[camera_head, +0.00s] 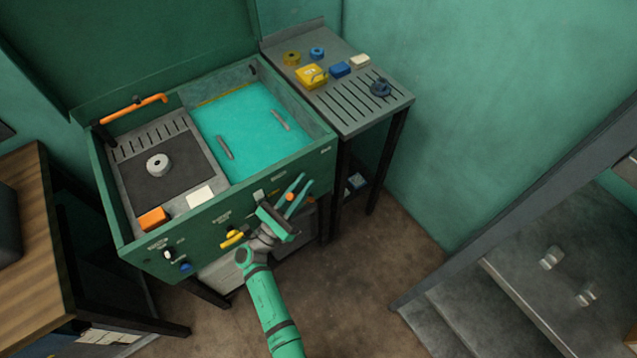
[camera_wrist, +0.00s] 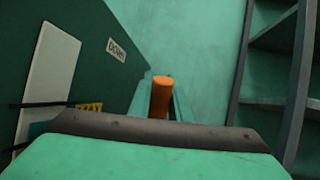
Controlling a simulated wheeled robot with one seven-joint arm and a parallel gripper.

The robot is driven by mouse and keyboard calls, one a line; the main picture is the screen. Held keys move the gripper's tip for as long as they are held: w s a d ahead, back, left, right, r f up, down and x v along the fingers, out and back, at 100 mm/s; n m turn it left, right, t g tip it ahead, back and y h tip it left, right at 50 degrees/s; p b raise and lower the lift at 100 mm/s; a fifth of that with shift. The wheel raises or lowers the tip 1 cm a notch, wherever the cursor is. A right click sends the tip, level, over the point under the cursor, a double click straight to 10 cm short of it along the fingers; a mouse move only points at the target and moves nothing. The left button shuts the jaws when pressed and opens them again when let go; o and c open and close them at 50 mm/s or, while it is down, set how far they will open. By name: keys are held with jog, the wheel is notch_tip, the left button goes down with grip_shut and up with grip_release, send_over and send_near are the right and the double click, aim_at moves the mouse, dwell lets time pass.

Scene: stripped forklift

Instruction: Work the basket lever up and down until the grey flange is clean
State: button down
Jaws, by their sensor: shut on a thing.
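My gripper (camera_head: 304,181) is at the front right of the green wash tank (camera_head: 325,152). It is shut on the orange grip of the basket lever (camera_head: 290,197). In the wrist view the orange grip (camera_wrist: 161,97) stands between the two teal fingers. A label reading DOWN (camera_wrist: 117,49) is on the green panel to its left. A light grey ring with a central hole, seemingly the grey flange (camera_head: 158,165), lies on the dark mat left of the teal liquid (camera_head: 245,125). Two grey handles show in the liquid; the rest of the basket is hidden.
An orange block (camera_head: 152,219) and a white card (camera_head: 201,197) lie at the tank's front. A slatted side table (camera_head: 350,119) at right holds small yellow, blue and white parts and a dark flange (camera_head: 381,88). A wooden bench (camera_head: 28,220) stands left.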

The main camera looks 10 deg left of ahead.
jog(key=shift+s+f, duration=0.1)
jog(key=shift+s, duration=0.05)
dwell(0.3)
jog(key=c, duration=1.6)
grip_release()
jog(key=shift+c, duration=0.2)
jog(key=shift+r, duration=0.6)
jog(key=s+d+r, duration=0.3)
jog(key=s+r, duration=0.8)
jog(key=s, duration=0.2)
jog(key=shift+s+r, duration=0.35)
jog(key=shift+r, duration=0.05)
